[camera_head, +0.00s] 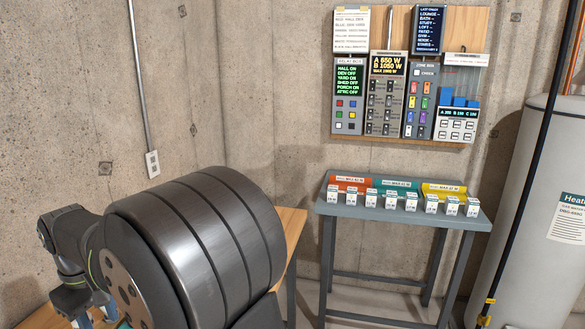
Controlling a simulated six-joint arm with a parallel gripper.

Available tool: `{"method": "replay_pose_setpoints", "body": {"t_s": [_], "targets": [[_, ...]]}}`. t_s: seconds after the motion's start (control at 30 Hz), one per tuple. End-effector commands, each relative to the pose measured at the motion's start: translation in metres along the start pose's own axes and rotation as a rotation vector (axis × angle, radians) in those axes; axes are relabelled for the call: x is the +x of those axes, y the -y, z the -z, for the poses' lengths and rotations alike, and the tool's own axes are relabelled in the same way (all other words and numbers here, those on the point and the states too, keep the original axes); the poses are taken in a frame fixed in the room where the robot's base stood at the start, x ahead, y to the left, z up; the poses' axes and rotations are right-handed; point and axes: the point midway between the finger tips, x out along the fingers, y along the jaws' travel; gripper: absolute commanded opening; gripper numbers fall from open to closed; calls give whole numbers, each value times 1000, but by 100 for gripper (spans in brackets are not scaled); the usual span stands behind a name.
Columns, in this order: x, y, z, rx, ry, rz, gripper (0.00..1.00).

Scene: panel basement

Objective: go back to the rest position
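My arm fills the lower left, with a large dark ribbed cylinder in front and slimmer dark links behind it. What looks like my gripper (75,300) is at the bottom left, over a wooden tabletop (27,315). Its fingertips are cut off by the frame edge and partly hidden by my arm, so I cannot tell whether it is open or shut, or holds anything. It is well apart from the wall panel (368,137) and the grey bench (340,211).
The grey bench holds red, teal and yellow trays and several small white labelled blocks. Displays and coloured buttons cover the wall panel above. A heater tank (553,190) and a dark pipe (527,155) stand at the right.

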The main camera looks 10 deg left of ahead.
Motion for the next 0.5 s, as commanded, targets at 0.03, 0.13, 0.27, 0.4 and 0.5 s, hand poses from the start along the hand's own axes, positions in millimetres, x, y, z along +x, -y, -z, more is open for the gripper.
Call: {"method": "replay_pose_setpoints", "body": {"t_s": [0.03, 0.13, 0.27, 0.4, 0.5], "targets": [[12, 0, -1, 0, 5, 1, 38], [32, 0, -1, 0, 4, 1, 38], [58, 0, -1, 0, 5, 1, 38], [84, 0, -1, 0, 4, 1, 38], [99, 0, -1, 1, 4, 1, 38]]}}
